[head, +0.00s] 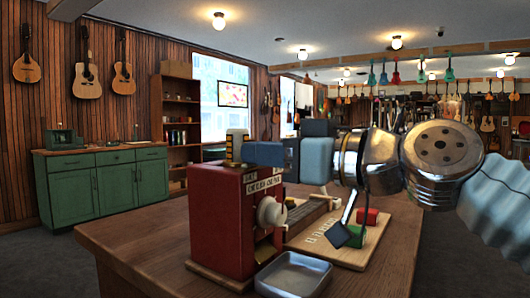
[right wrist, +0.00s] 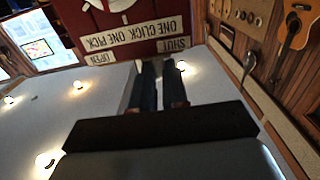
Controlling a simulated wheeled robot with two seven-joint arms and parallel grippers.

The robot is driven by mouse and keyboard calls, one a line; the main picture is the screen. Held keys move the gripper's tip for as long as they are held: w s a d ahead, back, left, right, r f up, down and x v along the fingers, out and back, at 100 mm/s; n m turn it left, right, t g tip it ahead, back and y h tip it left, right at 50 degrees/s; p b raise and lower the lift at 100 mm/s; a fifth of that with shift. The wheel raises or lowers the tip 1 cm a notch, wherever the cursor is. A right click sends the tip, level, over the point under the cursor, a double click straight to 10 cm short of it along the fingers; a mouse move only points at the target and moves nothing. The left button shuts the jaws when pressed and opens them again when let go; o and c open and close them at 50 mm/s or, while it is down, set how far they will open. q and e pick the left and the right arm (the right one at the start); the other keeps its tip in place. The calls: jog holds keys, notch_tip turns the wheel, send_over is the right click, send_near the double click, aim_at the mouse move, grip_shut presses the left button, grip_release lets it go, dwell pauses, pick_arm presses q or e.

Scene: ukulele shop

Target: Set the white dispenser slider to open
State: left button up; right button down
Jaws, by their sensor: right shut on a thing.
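The red dispenser (head: 218,220) stands upright on the wooden table, with a white round knob (head: 269,212) on its front. In the right wrist view the dispenser (right wrist: 205,14) shows upside down, with an OPEN label (right wrist: 100,58) at left and a SHUT label (right wrist: 173,44) at right. My right gripper (head: 256,153) reaches in from the right at the dispenser's top edge. Its blue fingers (right wrist: 160,70) are close together near the SHUT label, shut on the slider. The slider itself is mostly hidden by the fingers. My left gripper is not in view.
A grey metal tray (head: 293,275) sits in front of the dispenser. The table (head: 150,235) is clear at left. A green cabinet (head: 105,180) stands behind.

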jog(key=shift+w+d+f+b, duration=0.1)
jog(key=shift+w+d+b, duration=0.3)
jog(key=shift+w, duration=0.25)
jog(key=shift+w+d+f+b, duration=0.1)
jog(key=shift+w+d+b, duration=0.2)
jog(key=shift+w+d, duration=0.25)
jog(key=shift+w+d+r, duration=0.2)
jog(key=shift+w+r, duration=0.05)
jog(key=shift+w, duration=0.1)
jog(key=c, duration=1.1)
grip_release()
jog(key=shift+w, duration=0.1)
jog(key=shift+c, duration=0.2)
